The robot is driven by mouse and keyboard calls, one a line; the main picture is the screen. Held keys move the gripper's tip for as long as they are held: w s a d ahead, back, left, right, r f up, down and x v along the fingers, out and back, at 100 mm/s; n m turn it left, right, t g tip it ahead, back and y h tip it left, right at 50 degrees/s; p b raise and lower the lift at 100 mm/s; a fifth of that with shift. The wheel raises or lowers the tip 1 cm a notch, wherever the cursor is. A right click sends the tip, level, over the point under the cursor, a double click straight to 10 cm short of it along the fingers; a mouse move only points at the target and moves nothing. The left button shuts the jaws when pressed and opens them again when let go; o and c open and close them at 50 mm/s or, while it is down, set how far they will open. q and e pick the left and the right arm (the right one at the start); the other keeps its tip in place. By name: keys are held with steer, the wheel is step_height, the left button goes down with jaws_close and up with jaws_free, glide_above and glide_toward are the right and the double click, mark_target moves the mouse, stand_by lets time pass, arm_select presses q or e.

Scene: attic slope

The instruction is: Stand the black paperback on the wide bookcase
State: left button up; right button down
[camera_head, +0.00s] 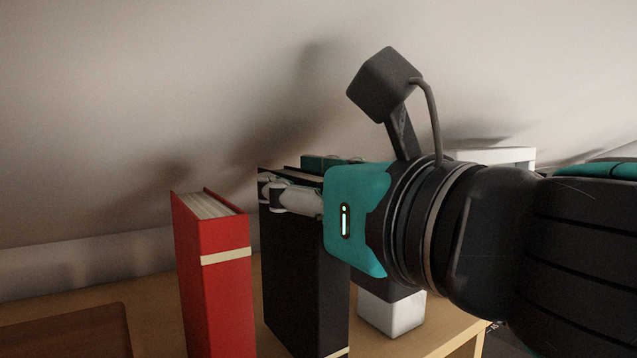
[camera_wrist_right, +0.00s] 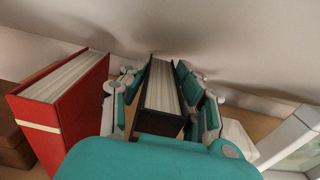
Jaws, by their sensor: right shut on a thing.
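The black paperback (camera_head: 305,275) is upright in the head view, with its page edges facing up. A cream band shows low on its spine. My right gripper (camera_head: 280,195) comes in from the right and is shut on the upper part of the black paperback. In the right wrist view the pages of the black paperback (camera_wrist_right: 162,88) lie between the gripper's two fingers. The book is over the light wooden top (camera_head: 400,340), likely the wide bookcase; its lower end is cut off, so contact is unclear. My left gripper is out of view.
A red book (camera_head: 215,275) stands upright just left of the black one, with a narrow gap. A white block (camera_head: 391,312) sits to the right, partly behind my gripper. A brown object (camera_head: 70,332) lies at far left. The sloped wall (camera_head: 150,100) is close behind.

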steer(key=shift+f+b, duration=0.35)
steer(key=shift+f, duration=0.4)
stand_by(1.0)
steer(key=c, duration=0.9)
jaws_free()
steer(key=shift+s, duration=0.1)
steer(key=v, duration=0.7)
steer(key=shift+s+d, duration=0.15)
